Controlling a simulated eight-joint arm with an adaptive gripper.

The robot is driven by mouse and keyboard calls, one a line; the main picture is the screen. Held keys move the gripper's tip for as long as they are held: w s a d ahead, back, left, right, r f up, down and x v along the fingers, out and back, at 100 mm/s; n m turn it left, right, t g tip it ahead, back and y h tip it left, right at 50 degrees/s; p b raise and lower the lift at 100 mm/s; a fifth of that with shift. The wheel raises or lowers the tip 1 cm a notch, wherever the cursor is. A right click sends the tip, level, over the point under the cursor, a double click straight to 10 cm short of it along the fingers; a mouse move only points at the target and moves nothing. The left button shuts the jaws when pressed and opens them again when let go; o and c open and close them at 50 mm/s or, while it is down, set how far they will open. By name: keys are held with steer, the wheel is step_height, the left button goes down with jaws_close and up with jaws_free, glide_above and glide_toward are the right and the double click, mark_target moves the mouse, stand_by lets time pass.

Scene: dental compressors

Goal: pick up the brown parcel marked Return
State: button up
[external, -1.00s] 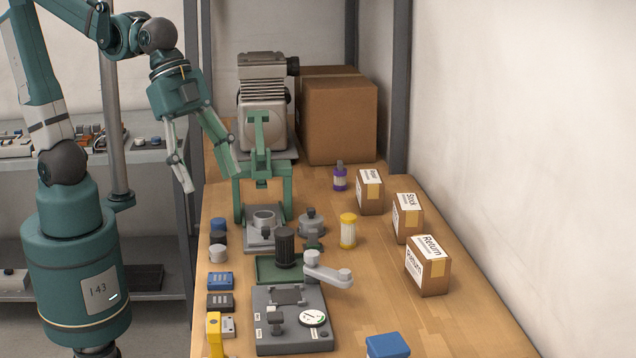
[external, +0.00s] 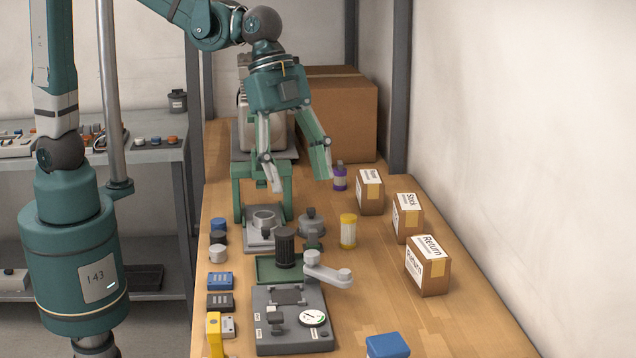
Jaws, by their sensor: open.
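The brown parcel marked Return (external: 428,278) stands upright on the right side of the wooden bench, nearest the camera of three labelled parcels. Its white labels face up and toward the camera. My gripper (external: 299,180) is open and empty above the back part of the bench, in front of the large carton. It is well to the left of and behind the Return parcel, and higher. Its two fingers point down and nothing is between them.
The parcel marked Stock (external: 407,219) and another labelled parcel (external: 369,193) stand behind the Return parcel. A yellow-capped jar (external: 348,232) and a purple bottle (external: 340,177) stand left of them. A green press frame (external: 238,192) is below my gripper. Bench right of the parcels is narrow, beside the wall.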

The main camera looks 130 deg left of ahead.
mark_target(426, 243)
steer(key=w+a+f+m+p, duration=0.1)
steer(key=w+a+f+p, duration=0.1)
steer(key=w+a+f, duration=0.3)
steer(key=w+a+f+m+h+p, duration=0.1)
steer(key=w+a+f+p, duration=0.1)
steer(key=w+a+f, duration=0.3)
steer(key=w+a+f+m+g+p, duration=0.1)
steer(key=w+a+f, duration=0.4)
steer(key=a, duration=0.7)
steer(key=shift+w+m+h+p, duration=0.4)
steer(key=shift+w, duration=0.35)
steer(key=shift+w+a+f, duration=0.1)
steer(key=shift+a+f, duration=0.05)
steer(key=shift+x, duration=1.3)
steer(key=shift+f, duration=0.1)
steer(key=shift+x, duration=2.5)
steer(key=shift+w, duration=0.1)
steer(key=shift+f+b, duration=0.2)
steer(key=shift+b, duration=0.2)
